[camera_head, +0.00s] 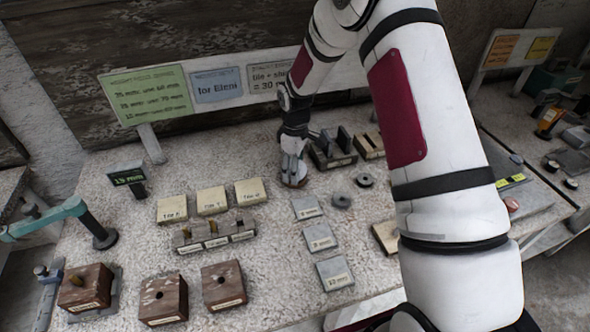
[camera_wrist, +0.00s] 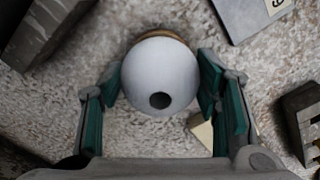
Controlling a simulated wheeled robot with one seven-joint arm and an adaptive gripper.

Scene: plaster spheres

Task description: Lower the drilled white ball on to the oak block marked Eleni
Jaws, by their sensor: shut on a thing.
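In the wrist view, the white ball (camera_wrist: 158,68) is between the green-padded fingers of my gripper (camera_wrist: 161,82), which is shut on it. A dark drilled hole (camera_wrist: 159,100) shows on the ball's side toward the camera. A thin tan-brown rim (camera_wrist: 168,33) peeks out beyond the ball; I cannot tell whether it touches the ball or what it belongs to. In the head view, my gripper (camera_head: 293,172) points down low over the speckled bench, behind the row of cream blocks. The ball is hard to make out there. I cannot read the name Eleni on any block.
Three brown wooden blocks (camera_head: 164,300) with unreadable labels stand at the front left. Cream blocks (camera_head: 211,200), a labelled rack (camera_head: 215,237) and grey plates (camera_head: 319,237) lie nearby. A dark slotted holder (camera_head: 332,150) stands close right of my gripper. Signs (camera_head: 217,85), one reading "for Eleni", stand behind.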

